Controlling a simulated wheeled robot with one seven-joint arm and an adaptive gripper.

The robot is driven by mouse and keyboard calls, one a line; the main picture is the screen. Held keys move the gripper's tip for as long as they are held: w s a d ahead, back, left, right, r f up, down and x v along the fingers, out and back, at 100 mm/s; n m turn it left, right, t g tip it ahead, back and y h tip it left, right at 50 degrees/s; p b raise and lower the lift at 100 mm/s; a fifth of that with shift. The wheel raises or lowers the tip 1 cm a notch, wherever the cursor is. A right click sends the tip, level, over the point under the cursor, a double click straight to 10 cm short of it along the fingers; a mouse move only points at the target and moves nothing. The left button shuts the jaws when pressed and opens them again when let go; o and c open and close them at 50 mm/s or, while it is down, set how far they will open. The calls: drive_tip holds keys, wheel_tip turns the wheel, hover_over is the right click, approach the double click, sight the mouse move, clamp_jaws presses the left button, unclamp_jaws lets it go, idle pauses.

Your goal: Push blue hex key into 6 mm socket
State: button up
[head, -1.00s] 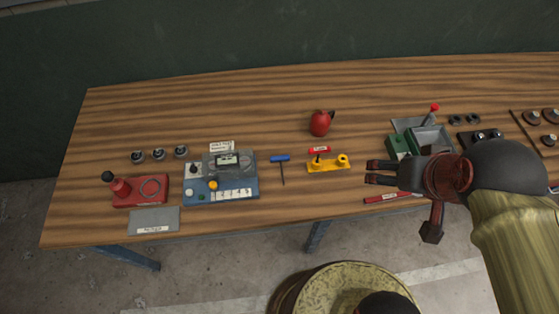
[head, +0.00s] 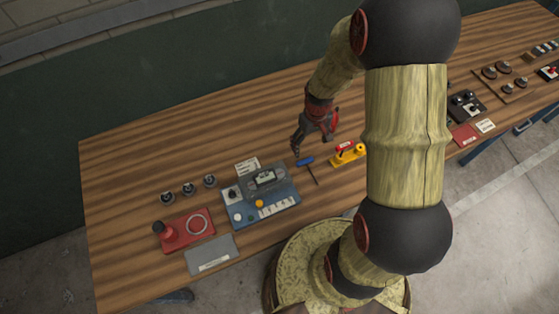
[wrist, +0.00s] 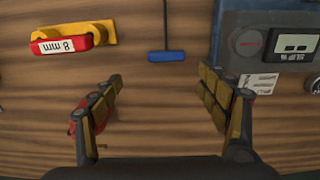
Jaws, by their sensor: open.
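The blue hex key (head: 305,161) lies on the bench between the yellow block and the blue-grey instrument. In the wrist view its blue handle (wrist: 166,57) is just beyond the fingertips, with its dark shaft pointing away. My gripper (head: 313,146) is above the bench near the handle; in the wrist view it (wrist: 162,78) is open and empty, the handle lying ahead of the gap. The yellow block (head: 349,156) carries a red labelled piece (wrist: 62,43); its label shows "mm", but I cannot surely read the number. I cannot make out a 6 mm socket.
The blue-grey instrument (head: 262,198) stands left of the key in the head view. A red base (head: 187,230) and grey plate (head: 212,254) are farther left. A red object (wrist: 100,118) is partly hidden behind one finger. The back of the bench is clear.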

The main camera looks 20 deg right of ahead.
sight(305, 160)
drive_tip(key=shift+w+a+f, duration=0.1)
drive_tip(key=shift+a+f, duration=0.1)
drive_tip(key=shift+f, duration=0.3)
drive_tip(key=shift+a+f, duration=0.2)
drive_tip(key=shift+f, duration=0.25)
wheel_tip(305, 160, down, 7)
drive_tip(key=shift+a+f+b, duration=0.15)
drive_tip(key=shift+f+b, duration=0.05)
drive_tip(key=shift+b, duration=0.2)
drive_tip(key=shift+c, duration=0.6)
drive_tip(key=c, duration=1.1)
drive_tip(key=shift+c, duration=0.2)
